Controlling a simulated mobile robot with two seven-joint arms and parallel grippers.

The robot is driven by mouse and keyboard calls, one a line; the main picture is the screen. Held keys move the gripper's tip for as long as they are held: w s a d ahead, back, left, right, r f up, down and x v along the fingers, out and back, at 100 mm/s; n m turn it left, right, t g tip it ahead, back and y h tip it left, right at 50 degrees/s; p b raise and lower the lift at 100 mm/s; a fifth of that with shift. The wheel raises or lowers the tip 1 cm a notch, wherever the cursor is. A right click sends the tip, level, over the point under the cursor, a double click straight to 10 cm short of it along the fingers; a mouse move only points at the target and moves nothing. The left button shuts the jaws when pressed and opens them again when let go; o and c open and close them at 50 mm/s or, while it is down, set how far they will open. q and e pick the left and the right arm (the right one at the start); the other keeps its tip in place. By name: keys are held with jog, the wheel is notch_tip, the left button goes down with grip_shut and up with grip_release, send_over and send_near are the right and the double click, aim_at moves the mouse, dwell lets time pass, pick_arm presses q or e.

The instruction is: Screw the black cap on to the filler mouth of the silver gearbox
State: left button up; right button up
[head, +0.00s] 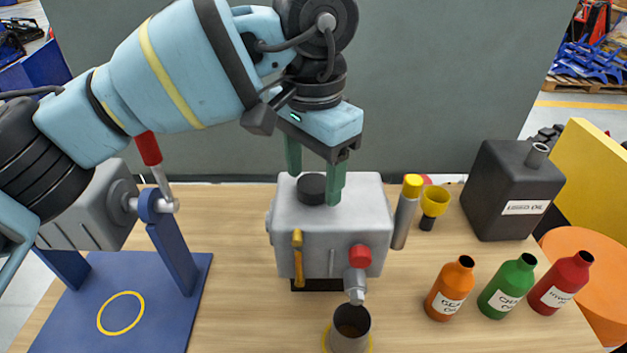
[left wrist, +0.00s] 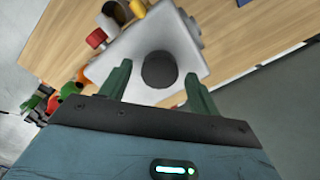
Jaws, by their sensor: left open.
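The silver gearbox (head: 330,234) stands in the middle of the table and also fills the centre of the left wrist view (left wrist: 190,45). The black cap (head: 312,189) sits on the gearbox's top face, at the filler mouth, which is hidden under it; I cannot tell how tight it sits. It also shows in the left wrist view (left wrist: 159,69). My left gripper (head: 316,186) is above the gearbox, pointing down, open, with its green fingers on either side of the cap. In the left wrist view a gap shows between each finger and the cap. My right gripper is not in view.
A metal cup (head: 350,328) stands in front of the gearbox, below its red-collared spout (head: 358,275). Orange (head: 450,288), green (head: 508,286) and red (head: 561,283) bottles and a dark oil can (head: 510,190) stand right. A blue stand (head: 150,280) is left. Some front table is clear.

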pick_arm(q)
jog(key=n, duration=0.2)
jog(key=n+p, duration=0.1)
jog(key=n, duration=0.1)
jog(key=n+p, duration=0.1)
jog(key=shift+r+n, duration=0.25)
jog(key=shift+n, duration=0.65)
jog(key=shift+f+n, duration=0.25)
jog(key=shift+n, duration=0.15)
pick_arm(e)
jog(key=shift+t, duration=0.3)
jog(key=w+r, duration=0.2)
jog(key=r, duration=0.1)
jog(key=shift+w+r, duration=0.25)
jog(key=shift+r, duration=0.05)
